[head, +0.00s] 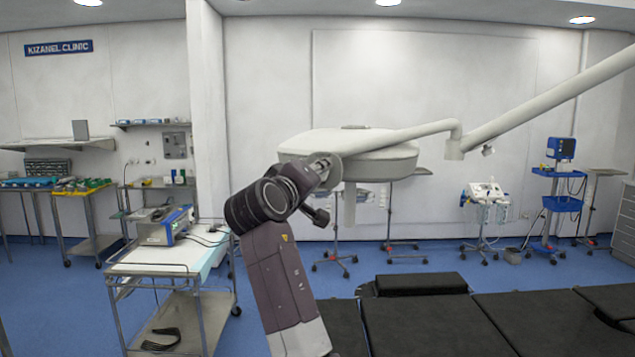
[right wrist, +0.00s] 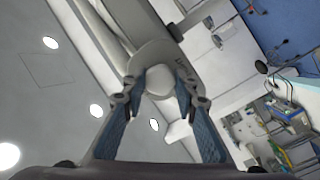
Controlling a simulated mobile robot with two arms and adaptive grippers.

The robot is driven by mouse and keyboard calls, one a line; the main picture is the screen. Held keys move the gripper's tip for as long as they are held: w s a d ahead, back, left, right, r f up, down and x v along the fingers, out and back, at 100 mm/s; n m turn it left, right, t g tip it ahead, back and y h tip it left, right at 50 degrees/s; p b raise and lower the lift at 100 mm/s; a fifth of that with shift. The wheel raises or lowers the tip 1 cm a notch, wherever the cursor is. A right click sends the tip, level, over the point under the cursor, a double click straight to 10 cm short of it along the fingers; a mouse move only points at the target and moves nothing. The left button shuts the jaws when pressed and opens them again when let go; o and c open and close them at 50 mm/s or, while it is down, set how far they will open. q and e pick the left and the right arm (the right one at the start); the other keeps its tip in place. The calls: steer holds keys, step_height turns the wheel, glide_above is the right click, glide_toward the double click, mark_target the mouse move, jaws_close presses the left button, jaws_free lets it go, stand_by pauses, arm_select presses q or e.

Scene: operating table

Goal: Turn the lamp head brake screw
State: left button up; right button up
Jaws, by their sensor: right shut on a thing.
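The surgical lamp head (head: 385,165) is a wide off-white disc hanging from a jointed arm (head: 550,115), with a handle pointing down beneath it. My right arm reaches up from the bottom of the head view, and its gripper is at the near left edge of the lamp, largely hidden by my wrist. In the right wrist view, my right gripper (right wrist: 160,90) has its two blue-padded fingers on either side of a pale round knob, the brake screw (right wrist: 159,80), at a grey rounded bracket (right wrist: 160,54). It is shut on this screw. My left gripper is out of view.
A black padded operating table (head: 430,325) lies at the lower right. A steel cart (head: 165,265) with a blue-grey device (head: 165,227) stands at the left. Blue-shelved equipment (head: 562,204) is at the far right. The air to the left of the lamp is clear.

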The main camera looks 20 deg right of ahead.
steer(key=shift+f+m+b, duration=0.15)
steer(key=shift+m+b, duration=1.2)
steer(key=shift+m, duration=2.75)
steer(key=o, duration=1.1)
steer(key=shift+o, duration=0.2)
step_height(320, 180, up, 10)
steer(key=shift+w, duration=0.1)
